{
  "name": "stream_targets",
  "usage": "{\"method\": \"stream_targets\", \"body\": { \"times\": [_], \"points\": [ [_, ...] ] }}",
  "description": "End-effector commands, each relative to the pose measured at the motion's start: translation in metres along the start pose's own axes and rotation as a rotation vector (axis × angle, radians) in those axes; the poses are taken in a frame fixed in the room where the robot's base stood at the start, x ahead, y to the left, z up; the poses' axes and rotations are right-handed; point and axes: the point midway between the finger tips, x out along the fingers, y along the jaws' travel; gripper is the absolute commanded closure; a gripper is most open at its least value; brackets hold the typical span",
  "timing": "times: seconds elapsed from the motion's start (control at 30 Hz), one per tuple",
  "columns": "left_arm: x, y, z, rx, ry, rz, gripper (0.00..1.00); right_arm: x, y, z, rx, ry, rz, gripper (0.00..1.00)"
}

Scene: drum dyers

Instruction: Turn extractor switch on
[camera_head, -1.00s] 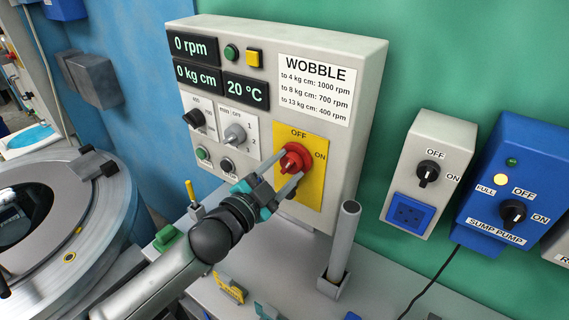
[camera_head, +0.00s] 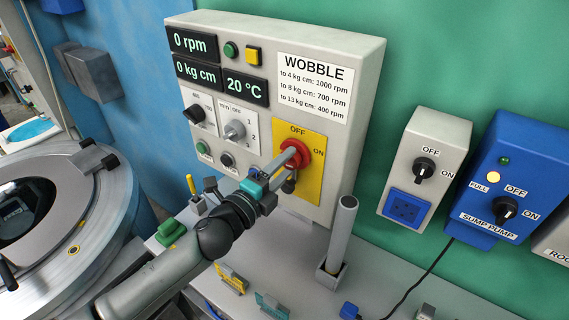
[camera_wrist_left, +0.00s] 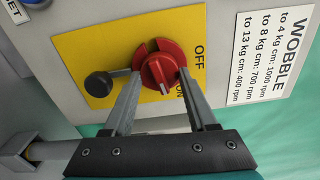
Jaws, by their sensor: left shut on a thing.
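The red rotary switch (camera_head: 296,147) sits on a yellow plate (camera_head: 313,175) marked OFF at the top and ON at the right, on the grey control box (camera_head: 365,75). My left gripper (camera_head: 291,162) reaches it from the lower left and is shut on its knob. In the left wrist view the two fingers lie on either side of the red knob (camera_wrist_left: 159,70). A white mark on the knob points down in that view, toward the ON label. The fingers partly cover the switch in the head view. My right gripper is not in view.
A dark round knob (camera_wrist_left: 99,84) sits close beside the red switch. An upright grey tube (camera_head: 341,235) stands below the box at right. A grey switch box (camera_head: 428,150) and blue sump pump box (camera_head: 520,150) are farther right. A metal drum (camera_head: 105,220) is at left.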

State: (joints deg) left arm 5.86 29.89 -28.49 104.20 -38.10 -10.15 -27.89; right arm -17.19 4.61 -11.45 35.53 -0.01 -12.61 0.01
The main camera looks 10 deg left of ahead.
Motion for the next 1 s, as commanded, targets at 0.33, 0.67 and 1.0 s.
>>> {"method": "stream_targets", "body": {
  "times": [0.33, 0.67, 1.0],
  "points": [
    [0.0002, 0.0001, -0.0004, 0.161, 0.002, -0.001, 0.98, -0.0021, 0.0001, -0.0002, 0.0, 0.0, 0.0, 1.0],
    [0.0001, 0.0005, -0.0003, 0.199, 0.002, -0.001, 0.98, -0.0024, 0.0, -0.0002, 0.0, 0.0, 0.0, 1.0],
    [0.0001, 0.0006, -0.0001, 0.2, 0.001, -0.001, 0.35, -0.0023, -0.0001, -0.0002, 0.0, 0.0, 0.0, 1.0]
  ]
}}
